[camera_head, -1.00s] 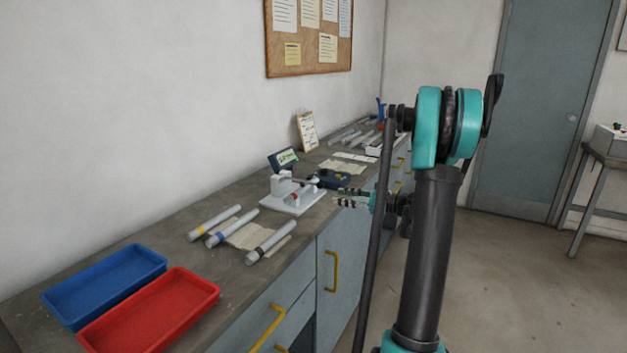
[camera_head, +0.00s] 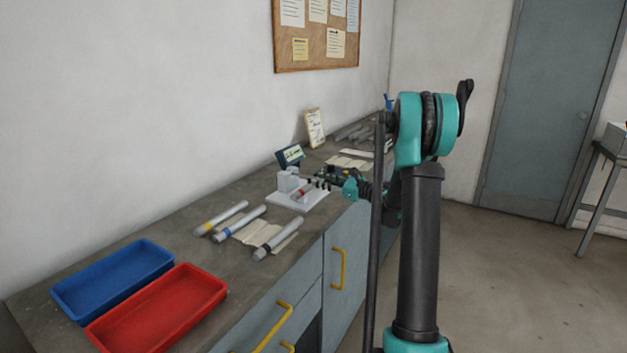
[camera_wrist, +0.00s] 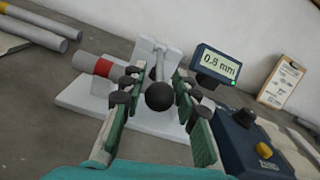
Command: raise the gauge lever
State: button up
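The white gauge stand (camera_wrist: 75,98) sits on the grey bench and shows in the head view (camera_head: 289,181). Its lever is a grey rod (camera_wrist: 159,66) ending in a black ball knob (camera_wrist: 160,97). My gripper (camera_wrist: 157,90) is open, with one finger on each side of the knob and gaps visible; the head view shows it at the gauge (camera_head: 322,181). A grey tube with a red band (camera_wrist: 92,65) lies in the gauge. The display (camera_wrist: 216,64) reads 0.8 mm. The lever is hard to make out in the head view.
A dark blue box with a yellow button (camera_wrist: 240,135) stands close to the right finger. A blue tray (camera_head: 112,280) and a red tray (camera_head: 160,310) stand nearer. A clipboard (camera_wrist: 281,82) is against the wall.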

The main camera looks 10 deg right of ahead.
aim_at(311, 178)
jog(key=shift+x, duration=1.85)
jog(key=shift+c, duration=0.5)
grip_shut()
